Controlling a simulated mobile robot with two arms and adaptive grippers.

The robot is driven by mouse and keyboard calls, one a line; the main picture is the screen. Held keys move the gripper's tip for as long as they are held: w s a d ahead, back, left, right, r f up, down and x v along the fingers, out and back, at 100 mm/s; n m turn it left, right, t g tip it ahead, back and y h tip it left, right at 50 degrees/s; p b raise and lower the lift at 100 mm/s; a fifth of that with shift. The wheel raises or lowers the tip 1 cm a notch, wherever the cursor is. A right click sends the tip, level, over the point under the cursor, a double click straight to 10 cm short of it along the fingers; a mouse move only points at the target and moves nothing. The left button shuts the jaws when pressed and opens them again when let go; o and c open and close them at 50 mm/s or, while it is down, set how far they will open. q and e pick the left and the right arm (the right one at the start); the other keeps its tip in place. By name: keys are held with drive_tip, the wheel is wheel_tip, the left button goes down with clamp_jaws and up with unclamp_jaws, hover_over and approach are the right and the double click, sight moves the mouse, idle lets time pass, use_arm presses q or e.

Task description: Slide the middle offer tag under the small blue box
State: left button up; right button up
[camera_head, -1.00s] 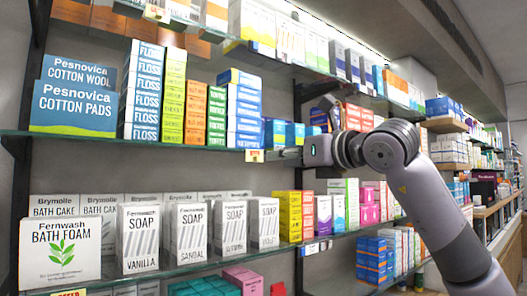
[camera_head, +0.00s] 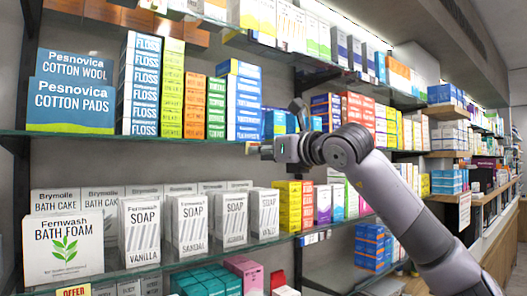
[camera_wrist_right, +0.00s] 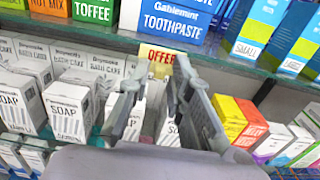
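The middle offer tag (camera_wrist_right: 157,56) is a small yellow tag with red letters on the glass shelf edge, below the toothpaste boxes. It also shows in the head view (camera_head: 249,148). My right gripper (camera_wrist_right: 158,72) is open, with one finger on each side of the tag; I cannot tell whether they touch it. In the head view the right gripper (camera_head: 262,149) is at the middle shelf's edge. Blue boxes marked "small" (camera_wrist_right: 258,32) stand on that shelf, right of the toothpaste and right of the tag. My left gripper is not in view.
White soap boxes (camera_head: 187,222) stand on the shelf below, with yellow and orange boxes (camera_head: 288,206) to their right. Another offer tag (camera_head: 73,291) is at lower left. The middle shelf's glass edge (camera_wrist_right: 225,62) right of the tag looks clear.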

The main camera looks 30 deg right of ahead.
clamp_jaws()
idle(0.4)
drive_tip(key=d+p, duration=0.2)
drive_tip(key=d, duration=0.9)
drive_tip(key=shift+w, duration=0.45)
drive_tip(key=shift+o, duration=1.7)
unclamp_jaws()
drive_tip(key=s, duration=1.2)
drive_tip(key=shift+d, duration=0.4)
